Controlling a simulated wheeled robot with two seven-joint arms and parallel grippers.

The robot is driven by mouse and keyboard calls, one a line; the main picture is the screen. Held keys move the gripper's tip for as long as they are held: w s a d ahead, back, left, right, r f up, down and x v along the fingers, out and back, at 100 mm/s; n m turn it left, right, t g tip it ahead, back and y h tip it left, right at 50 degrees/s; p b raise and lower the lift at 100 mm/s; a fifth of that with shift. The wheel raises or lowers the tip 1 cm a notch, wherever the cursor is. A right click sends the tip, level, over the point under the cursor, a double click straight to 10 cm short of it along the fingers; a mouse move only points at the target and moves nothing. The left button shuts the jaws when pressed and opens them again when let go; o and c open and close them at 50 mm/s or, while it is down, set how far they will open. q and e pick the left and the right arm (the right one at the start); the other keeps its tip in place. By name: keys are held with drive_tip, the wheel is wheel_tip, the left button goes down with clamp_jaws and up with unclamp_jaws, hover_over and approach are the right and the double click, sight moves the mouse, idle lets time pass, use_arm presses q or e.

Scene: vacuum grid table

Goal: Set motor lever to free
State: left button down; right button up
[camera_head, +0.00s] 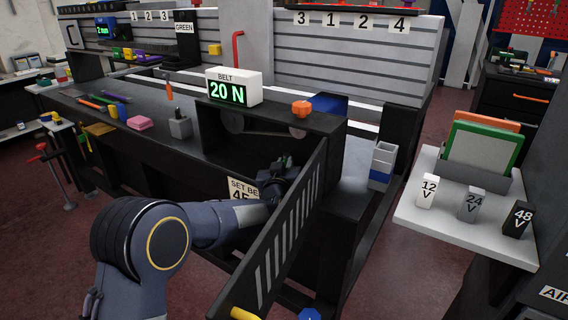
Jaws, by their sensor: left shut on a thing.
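My left arm reaches from the bottom left into the dark open bay under the belt housing (322,122). My left gripper (284,166) is inside the bay, just left of the open slotted guard. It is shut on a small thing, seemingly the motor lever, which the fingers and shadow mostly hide. I cannot tell the lever's position. The belt display (234,90) on top of the housing reads 20 N. A "SET BE..." sign (243,188) is partly covered by my arm. My right gripper is out of view.
The black slotted guard (293,222), with a yellow handle (243,314), stands open close to my arm on the right. An orange part (301,108) rests on the housing. A white side table (475,237) on the right holds 12 V, 24 V and 48 V blocks.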

use_arm(q)
drive_tip(key=c, duration=1.3)
unclamp_jaws()
drive_tip(key=shift+c, duration=0.2)
drive_tip(key=s+a, duration=0.1)
drive_tip(key=s, duration=0.6)
drive_tip(key=shift+s+a, duration=0.15)
drive_tip(key=shift+s, duration=0.25)
